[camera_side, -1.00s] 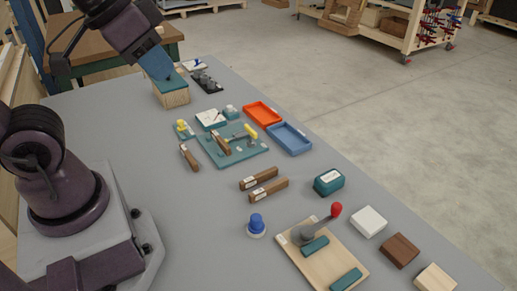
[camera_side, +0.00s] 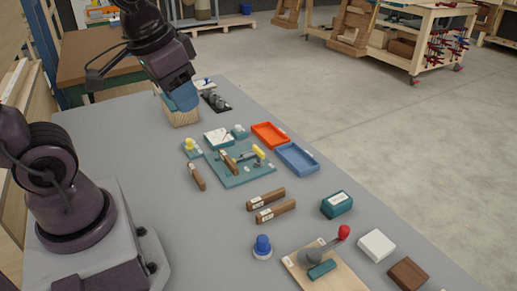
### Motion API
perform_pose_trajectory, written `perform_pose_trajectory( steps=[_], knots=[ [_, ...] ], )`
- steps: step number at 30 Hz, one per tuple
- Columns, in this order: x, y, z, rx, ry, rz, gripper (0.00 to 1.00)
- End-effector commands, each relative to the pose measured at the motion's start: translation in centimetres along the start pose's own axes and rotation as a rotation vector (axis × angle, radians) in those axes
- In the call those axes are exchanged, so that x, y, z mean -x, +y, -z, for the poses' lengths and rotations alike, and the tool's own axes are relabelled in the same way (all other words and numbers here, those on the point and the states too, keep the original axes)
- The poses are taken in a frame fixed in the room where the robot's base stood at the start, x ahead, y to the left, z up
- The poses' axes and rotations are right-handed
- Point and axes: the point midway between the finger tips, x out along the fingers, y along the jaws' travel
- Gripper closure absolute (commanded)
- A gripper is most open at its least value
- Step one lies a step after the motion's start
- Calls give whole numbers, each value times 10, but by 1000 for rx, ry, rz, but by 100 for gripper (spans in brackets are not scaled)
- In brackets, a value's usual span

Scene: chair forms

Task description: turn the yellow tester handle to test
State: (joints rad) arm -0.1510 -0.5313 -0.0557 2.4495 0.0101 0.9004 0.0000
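A yellow knob (camera_side: 191,145) stands on a small teal base at the left of the work area. A second yellow grip (camera_side: 259,152) is the end of a lever on the teal board (camera_side: 236,179); I cannot tell which of the two is the tester handle. My gripper (camera_side: 184,101) points down in front of a pale wooden block (camera_side: 183,117) at the far end of the table, away from both yellow parts. It hides the block's top. Its fingers are too small and overlapped to tell whether they are open, shut or touching the block.
Orange (camera_side: 270,134) and blue (camera_side: 297,158) trays lie right of the board. Brown bars (camera_side: 276,211), a blue-capped knob (camera_side: 263,245) and a red-knobbed lever (camera_side: 343,232) are nearer. A dark rack (camera_side: 215,101) is beside the block. The grey table (camera_side: 130,160) is clear at left.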

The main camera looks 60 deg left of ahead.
Motion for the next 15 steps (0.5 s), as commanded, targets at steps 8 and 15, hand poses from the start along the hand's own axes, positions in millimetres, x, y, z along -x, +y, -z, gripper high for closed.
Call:
perform_pose_trajectory(
  steps=[8,15],
  knots=[
    [-63,-33,55,-180,-249,48,62],
    [-136,-62,99,-542,-368,-78,62]
  ],
)
